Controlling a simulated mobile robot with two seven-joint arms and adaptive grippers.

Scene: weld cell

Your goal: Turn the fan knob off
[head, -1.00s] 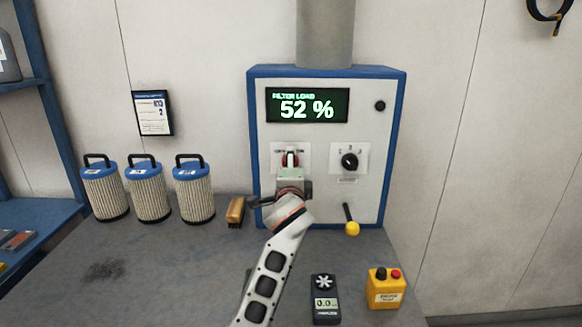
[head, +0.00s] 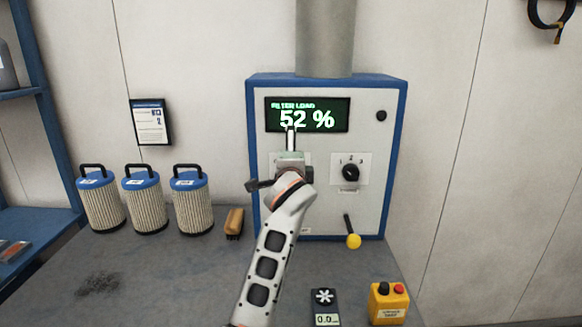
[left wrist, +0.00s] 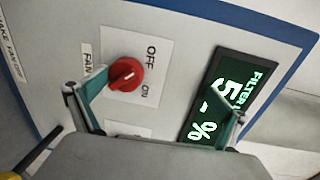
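The red fan knob (left wrist: 125,74) is on the panel beside its OFF and ON labels in the left wrist view. Its pale pointer mark faces the label side, but I cannot tell which label it points at. My left gripper (left wrist: 168,88) is open in that view, with one finger close beside the knob and the other in front of the display. Nothing is between the fingers. In the head view my left gripper (head: 291,138) is in front of the display's lower edge and hides the knob. My right gripper is not in view.
The blue-edged cabinet (head: 396,150) carries a display (head: 335,116) reading 52 %, a black knob (head: 350,173) and a yellow-tipped lever (head: 353,241). A brush (head: 234,222) and filter cartridges (head: 191,205) stand left. A meter (head: 324,298) and yellow button box (head: 389,303) lie in front.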

